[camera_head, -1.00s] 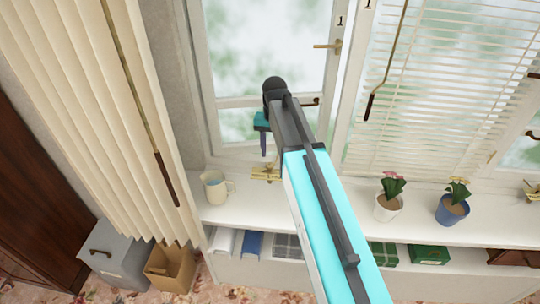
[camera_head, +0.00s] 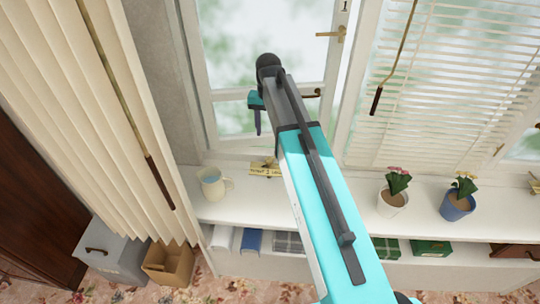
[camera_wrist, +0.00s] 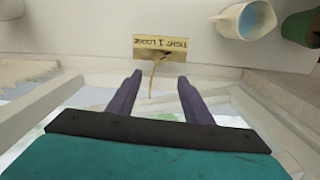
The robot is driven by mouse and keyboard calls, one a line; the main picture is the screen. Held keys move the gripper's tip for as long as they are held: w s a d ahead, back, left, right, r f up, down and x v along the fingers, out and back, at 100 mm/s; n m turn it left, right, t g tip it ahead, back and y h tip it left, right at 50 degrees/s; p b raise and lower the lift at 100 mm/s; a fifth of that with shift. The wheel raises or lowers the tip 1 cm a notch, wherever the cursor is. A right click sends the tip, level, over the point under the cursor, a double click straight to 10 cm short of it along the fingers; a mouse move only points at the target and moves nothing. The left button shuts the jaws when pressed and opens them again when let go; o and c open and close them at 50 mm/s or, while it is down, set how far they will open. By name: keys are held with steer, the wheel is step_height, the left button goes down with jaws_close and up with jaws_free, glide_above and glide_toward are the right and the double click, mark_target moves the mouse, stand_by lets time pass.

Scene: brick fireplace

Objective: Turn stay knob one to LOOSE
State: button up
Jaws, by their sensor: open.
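The brass stay plate (camera_head: 264,169) sits on the white sill below the left window. In the wrist view the plate (camera_wrist: 178,42) appears upside down and reads TIGHT 1 LOOSE. A thin brass piece (camera_wrist: 153,75) extends from its middle toward the gap between my fingers; its exact setting is hard to tell. My gripper (camera_wrist: 159,77) is open, with its two purple fingers apart and nothing clearly between them. In the head view my gripper (camera_head: 258,132) hangs above the plate, near the window frame, with a visible gap. The knob's details are too small there.
A cream jug (camera_head: 213,185) stands left of the plate; it also shows in the wrist view (camera_wrist: 244,19). A white flowerpot (camera_head: 391,203) and a blue flowerpot (camera_head: 457,206) stand to the right.

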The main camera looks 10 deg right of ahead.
mark_target(269, 159)
steer(key=shift+f+b, duration=3.2)
steer(key=shift+f, duration=3.6)
steer(key=c, duration=1.1)
steer(key=shift+o, duration=0.2)
